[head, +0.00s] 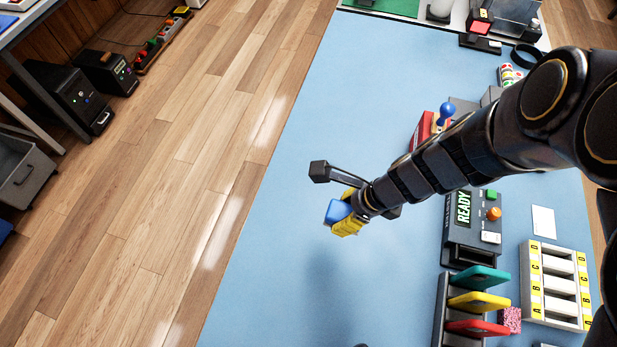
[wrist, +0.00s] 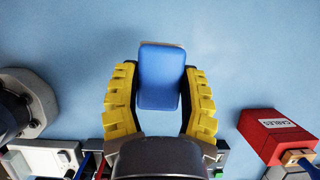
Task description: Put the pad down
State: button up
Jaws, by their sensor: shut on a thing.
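A blue pad (wrist: 158,75) with a pale edge is held between the two yellow fingers of my gripper (wrist: 160,95) in the wrist view. The fingers press on its left and right sides. In the head view the blue pad (head: 337,212) shows at the end of my arm, and my gripper (head: 345,220) is above the blue table top (head: 300,270), left of the devices. A faint shadow lies on the table below it. The pad appears apart from the table, but its exact height is hard to tell.
A grey device reading READY (head: 463,208) stands to the right. Below it a rack holds teal, yellow and red slabs (head: 478,302), beside a lettered slotted tray (head: 555,285). A red CABLES box (wrist: 277,135) is at the wrist view's right. The table's left and middle are clear.

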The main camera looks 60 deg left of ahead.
jog(key=s+a, duration=0.3)
jog(key=a, duration=0.2)
send_over(301, 178)
jog(key=d, duration=0.2)
jog(key=shift+n, duration=0.3)
jog(key=f, duration=0.9)
jog(key=shift+w+a, duration=0.15)
jog(key=shift+w, duration=0.2)
jog(key=shift+w+a+f, duration=0.1)
jog(key=shift+a+f, duration=0.3)
jog(key=shift+f, duration=1.55)
jog(key=shift+f, duration=0.15)
jog(key=o, duration=1)
